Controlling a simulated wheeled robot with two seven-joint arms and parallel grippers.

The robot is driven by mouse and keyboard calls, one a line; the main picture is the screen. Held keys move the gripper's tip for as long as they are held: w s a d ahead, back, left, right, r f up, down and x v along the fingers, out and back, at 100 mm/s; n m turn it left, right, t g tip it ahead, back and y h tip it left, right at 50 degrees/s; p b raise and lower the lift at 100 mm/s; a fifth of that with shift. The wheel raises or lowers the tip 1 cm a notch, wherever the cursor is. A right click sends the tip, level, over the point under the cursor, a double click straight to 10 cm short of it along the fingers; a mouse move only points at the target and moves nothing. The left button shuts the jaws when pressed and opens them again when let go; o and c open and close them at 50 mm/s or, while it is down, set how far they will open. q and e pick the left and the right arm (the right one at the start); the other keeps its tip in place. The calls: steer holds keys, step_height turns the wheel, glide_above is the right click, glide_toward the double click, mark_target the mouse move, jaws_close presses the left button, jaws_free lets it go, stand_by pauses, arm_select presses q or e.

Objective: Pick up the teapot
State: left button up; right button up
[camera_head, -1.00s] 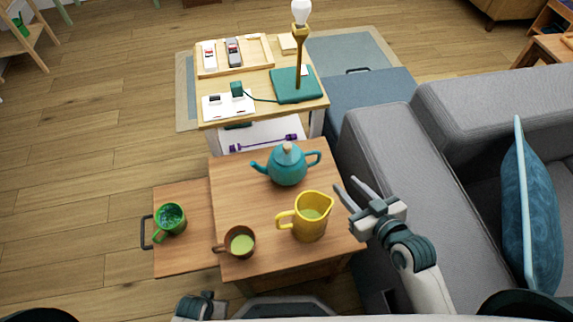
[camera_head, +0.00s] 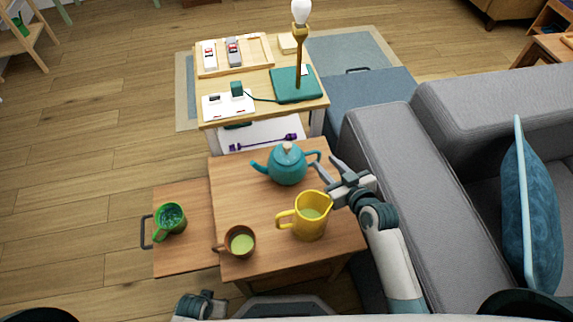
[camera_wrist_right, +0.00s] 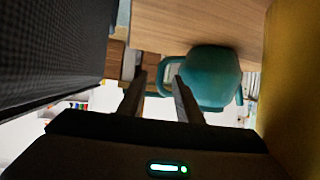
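The teal teapot (camera_head: 288,167) stands upright on the small wooden table (camera_head: 240,195), with its spout to the left and its handle to the right. It also shows in the right wrist view (camera_wrist_right: 212,77), with its handle near my fingertips. My right gripper (camera_head: 326,168) is open, with its fingers pointing at the teapot's handle from the right. In the right wrist view the two fingers (camera_wrist_right: 157,88) are spread apart with nothing held between them. I cannot tell whether a finger touches the handle. Only part of my left gripper (camera_head: 200,306) shows at the bottom edge; its fingers are unclear.
A yellow pitcher (camera_head: 309,222) stands close below my right gripper. A brown cup (camera_head: 241,242) is at the table's front, and a green mug (camera_head: 171,219) is on the left extension. The grey sofa (camera_head: 400,170) borders the right. A lamp (camera_head: 299,50) stands on the table behind.

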mark_target(319, 159)
steer(key=shift+x, duration=2.55)
steer(key=shift+r, duration=0.1)
jaws_close()
steer(key=shift+w+r, duration=0.1)
steer(key=shift+r, duration=0.05)
